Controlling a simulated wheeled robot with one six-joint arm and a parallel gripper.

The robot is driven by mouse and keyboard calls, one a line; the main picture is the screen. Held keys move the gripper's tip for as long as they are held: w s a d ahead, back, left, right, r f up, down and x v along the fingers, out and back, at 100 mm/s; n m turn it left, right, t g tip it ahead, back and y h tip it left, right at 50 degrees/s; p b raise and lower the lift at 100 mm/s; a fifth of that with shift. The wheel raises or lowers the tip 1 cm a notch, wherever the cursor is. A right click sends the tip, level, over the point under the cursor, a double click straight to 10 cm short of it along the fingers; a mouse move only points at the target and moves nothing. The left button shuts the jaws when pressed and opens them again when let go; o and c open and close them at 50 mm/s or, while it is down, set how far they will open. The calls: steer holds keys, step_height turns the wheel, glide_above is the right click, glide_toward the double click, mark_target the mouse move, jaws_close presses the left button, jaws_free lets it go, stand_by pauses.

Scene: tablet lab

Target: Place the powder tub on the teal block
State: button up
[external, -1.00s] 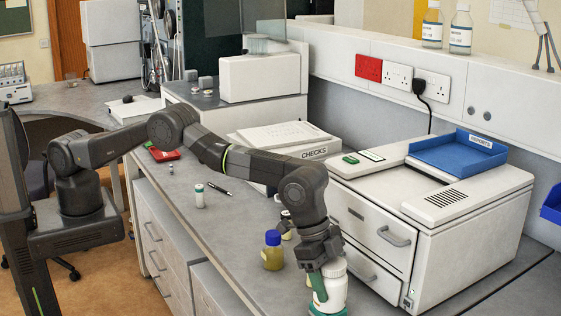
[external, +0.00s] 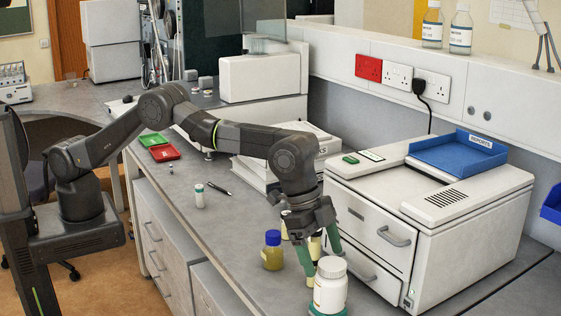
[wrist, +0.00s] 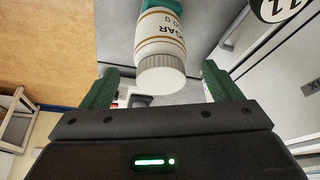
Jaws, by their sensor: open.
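The powder tub (external: 330,292) is white with a grey-white lid and stands upright on the teal block (external: 342,311) at the bottom edge of the external view. Only a strip of the block shows below it. My gripper (external: 324,267) is open and empty, just behind and above the tub, with its green fingers apart. In the wrist view the tub (wrist: 160,42) lies beyond the gap between the fingertips (wrist: 161,72), its lid facing me. A bit of the teal block (wrist: 168,4) shows at its far end.
A blue-capped bottle with yellow contents (external: 272,252) stands left of my gripper. Another bottle is partly hidden behind the gripper. The white drawer cabinet (external: 385,240) stands close on the right.

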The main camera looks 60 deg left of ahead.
steer(key=v, duration=0.5)
steer(key=shift+r+b, duration=0.25)
steer(key=shift+b, duration=0.15)
